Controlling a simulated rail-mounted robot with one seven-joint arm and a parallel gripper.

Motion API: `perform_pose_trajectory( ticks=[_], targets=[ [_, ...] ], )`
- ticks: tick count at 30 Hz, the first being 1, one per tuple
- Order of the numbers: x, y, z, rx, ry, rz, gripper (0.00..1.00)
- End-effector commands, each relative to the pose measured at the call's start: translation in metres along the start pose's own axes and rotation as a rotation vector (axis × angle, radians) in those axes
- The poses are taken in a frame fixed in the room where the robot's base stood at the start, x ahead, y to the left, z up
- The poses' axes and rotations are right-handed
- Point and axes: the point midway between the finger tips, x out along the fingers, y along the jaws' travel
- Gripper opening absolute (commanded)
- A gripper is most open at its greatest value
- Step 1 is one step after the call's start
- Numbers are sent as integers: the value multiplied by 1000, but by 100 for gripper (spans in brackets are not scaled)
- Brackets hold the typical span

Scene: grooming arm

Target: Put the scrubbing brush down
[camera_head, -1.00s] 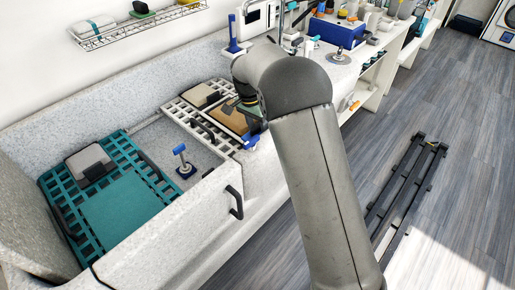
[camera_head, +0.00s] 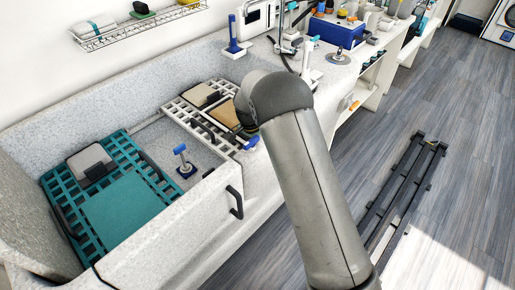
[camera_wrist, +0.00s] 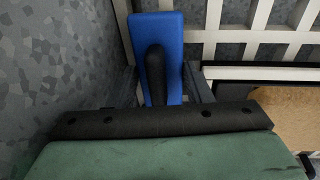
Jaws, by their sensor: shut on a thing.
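The scrubbing brush (camera_wrist: 172,35) is a blue block with a black grip in the wrist view, close to the tub's speckled grey wall and the white grid. My gripper (camera_wrist: 162,88) is shut on it, with dark fingers on either side. In the head view only a small blue part of the brush (camera_head: 251,142) shows at the right end of the white grid, near the tub's front rim. My arm hides most of the gripper there. I cannot tell whether the brush touches the surface beneath it.
The white grid (camera_head: 178,108) carries a tan board (camera_head: 224,118) and a grey-beige pad (camera_head: 200,95). A teal grate (camera_head: 60,188) lies at the tub's left. A blue-headed stand (camera_head: 184,163) rises between them. A black handle (camera_head: 235,203) is on the front wall.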

Motion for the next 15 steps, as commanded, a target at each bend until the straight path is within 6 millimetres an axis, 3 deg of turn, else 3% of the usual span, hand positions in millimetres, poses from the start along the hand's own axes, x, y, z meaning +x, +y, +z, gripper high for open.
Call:
perform_pose_trajectory(
  ticks=[2, 3, 4, 15],
  targets=[
    [4, -1, 0, 0, 0, 0, 20],
    [4, -1, 0, 0, 0, 0, 48],
    [3, 0, 0, 0, 0, 0, 54],
    [-4, 0, 0, 0, 0, -1, 54]
  ],
)
